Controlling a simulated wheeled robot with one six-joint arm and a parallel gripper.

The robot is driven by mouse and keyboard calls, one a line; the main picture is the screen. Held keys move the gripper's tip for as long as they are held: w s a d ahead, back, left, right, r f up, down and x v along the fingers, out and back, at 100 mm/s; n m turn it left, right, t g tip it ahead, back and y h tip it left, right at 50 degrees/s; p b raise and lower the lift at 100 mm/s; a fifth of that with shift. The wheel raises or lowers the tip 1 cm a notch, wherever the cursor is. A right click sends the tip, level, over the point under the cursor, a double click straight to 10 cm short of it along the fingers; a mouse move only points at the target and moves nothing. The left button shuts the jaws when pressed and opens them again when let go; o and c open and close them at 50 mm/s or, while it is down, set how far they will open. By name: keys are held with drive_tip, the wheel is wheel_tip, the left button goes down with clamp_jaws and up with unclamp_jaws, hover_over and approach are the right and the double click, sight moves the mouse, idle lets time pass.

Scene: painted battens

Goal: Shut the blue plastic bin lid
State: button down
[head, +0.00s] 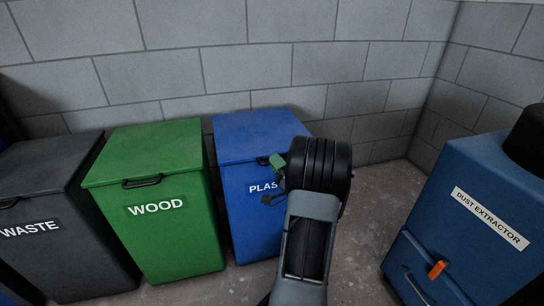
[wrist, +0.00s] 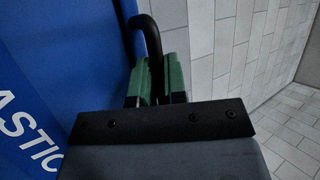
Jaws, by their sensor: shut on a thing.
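The blue plastic bin (head: 240,205) stands against the back wall, its white label partly hidden by my arm. Its blue lid (head: 258,132) lies flat across the top of the bin, and I see no clear gap under it. My gripper (head: 277,162) is at the right part of the lid's front edge. In the wrist view the green fingers of my gripper (wrist: 161,78) are shut on the bent black lid handle (wrist: 147,35). The blue bin front (wrist: 60,70) fills the left of that view. My arm hides the front right side of the bin.
A green wood bin (head: 170,230) stands close on the left, with a dark waste bin (head: 70,240) beyond it. A blue dust extractor (head: 460,235) stands at the right. Bare floor (head: 365,225) lies between it and my arm. A grey block wall (head: 270,60) is behind.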

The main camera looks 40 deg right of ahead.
drive_tip(key=shift+f, duration=0.4)
drive_tip(key=shift+f, duration=0.15)
drive_tip(key=c, duration=1.2)
unclamp_jaws()
drive_tip(key=shift+s, duration=0.1)
